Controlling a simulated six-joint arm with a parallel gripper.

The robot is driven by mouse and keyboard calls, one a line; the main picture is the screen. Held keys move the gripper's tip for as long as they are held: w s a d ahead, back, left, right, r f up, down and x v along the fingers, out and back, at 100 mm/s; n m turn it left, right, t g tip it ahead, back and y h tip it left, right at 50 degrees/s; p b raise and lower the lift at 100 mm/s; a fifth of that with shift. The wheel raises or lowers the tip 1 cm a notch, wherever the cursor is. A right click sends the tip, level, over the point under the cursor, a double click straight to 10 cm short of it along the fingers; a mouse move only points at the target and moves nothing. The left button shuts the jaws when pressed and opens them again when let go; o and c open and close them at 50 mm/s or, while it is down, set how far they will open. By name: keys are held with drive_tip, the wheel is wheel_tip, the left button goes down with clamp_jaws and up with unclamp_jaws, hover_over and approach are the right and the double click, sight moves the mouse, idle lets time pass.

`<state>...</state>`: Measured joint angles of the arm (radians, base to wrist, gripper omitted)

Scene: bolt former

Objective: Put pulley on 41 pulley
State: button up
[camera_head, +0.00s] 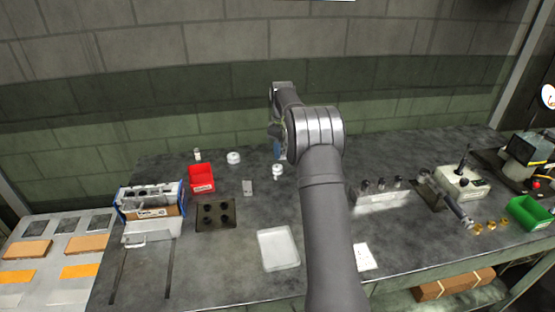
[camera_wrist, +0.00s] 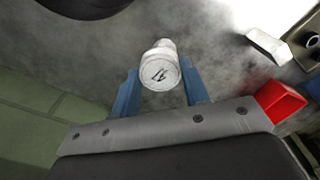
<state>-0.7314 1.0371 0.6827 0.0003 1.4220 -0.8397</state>
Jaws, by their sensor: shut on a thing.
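My gripper (camera_wrist: 160,88) has its two blue fingers closed on either side of a white round pulley (camera_wrist: 160,72). The pulley's flat face carries a dark mark that I cannot read clearly. A narrower white part shows behind it; I cannot tell whether it is the same piece. In the head view, my gripper (camera_head: 277,154) is at the back of the table, just above this white piece (camera_head: 277,171). I cannot tell whether it touches the table. Another white round piece (camera_head: 234,158) stands to the left, and a small white cylinder (camera_head: 197,154) farther left. Their labels are unreadable.
A red bin (camera_head: 201,179) stands left of the gripper, also in the wrist view (camera_wrist: 280,103). A dark plate with holes (camera_head: 216,216), a small grey block (camera_head: 248,187) and a pale tray (camera_head: 279,250) lie nearer. A green bin (camera_head: 529,213) is far right.

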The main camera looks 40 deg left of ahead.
sight(277, 167)
drive_tip(key=shift+s+a+f, duration=0.15)
drive_tip(key=shift+a+f, duration=0.35)
drive_tip(key=shift+a, duration=0.25)
drive_tip(key=shift+a+f, duration=0.1)
drive_tip(key=shift+f, duration=1.9)
drive_tip(key=o, duration=1)
drive_tip(key=shift+f, duration=0.15)
wheel_tip(277, 167, up, 12)
drive_tip(key=shift+r, duration=0.2)
